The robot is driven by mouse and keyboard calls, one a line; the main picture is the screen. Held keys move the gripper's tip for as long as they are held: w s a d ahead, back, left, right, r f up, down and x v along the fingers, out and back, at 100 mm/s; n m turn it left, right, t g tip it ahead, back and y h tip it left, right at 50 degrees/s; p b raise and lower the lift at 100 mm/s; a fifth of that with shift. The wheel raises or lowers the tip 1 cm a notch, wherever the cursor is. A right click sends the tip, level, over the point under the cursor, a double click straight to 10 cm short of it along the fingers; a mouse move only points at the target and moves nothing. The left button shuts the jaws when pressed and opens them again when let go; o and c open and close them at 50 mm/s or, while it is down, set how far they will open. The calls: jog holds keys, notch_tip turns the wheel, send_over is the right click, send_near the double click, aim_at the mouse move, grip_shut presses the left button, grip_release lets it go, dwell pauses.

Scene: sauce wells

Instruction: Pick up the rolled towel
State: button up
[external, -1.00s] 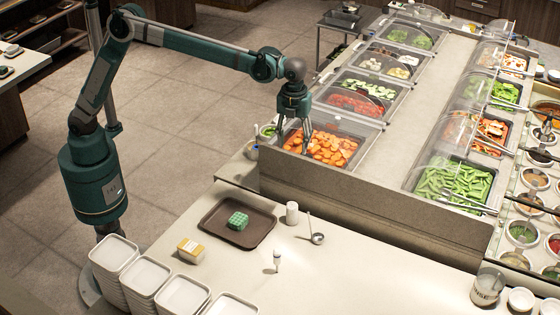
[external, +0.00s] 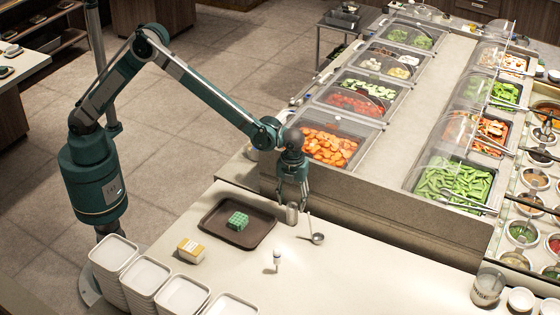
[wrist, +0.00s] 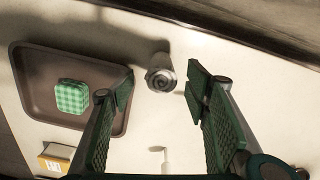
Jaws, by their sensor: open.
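The rolled towel (external: 292,214) is a small pale upright cylinder on the counter, just right of the brown tray. In the wrist view its spiral top (wrist: 162,80) shows between and beyond the fingertips. My gripper (external: 292,197) is open and points down just above the towel, its fingers overlapping the towel's upper part in the external view. In the wrist view the open fingers (wrist: 160,85) stand one on each side of the towel, with a gap on both sides. I see no contact.
A brown tray (external: 212,228) with a green checkered block (external: 238,220) lies to the left. A ladle (external: 317,238) lies close on the right. A small white-topped item (external: 277,260) and a yellow-white box (external: 190,251) stand nearer the front. The food counter's wall (external: 370,215) rises behind.

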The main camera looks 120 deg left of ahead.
aim_at(292, 204)
jog(key=shift+f, duration=0.3)
jog(key=shift+f, duration=1.25)
jog(key=shift+w+f, duration=0.1)
jog(key=shift+f, duration=2.55)
jog(key=c, duration=1)
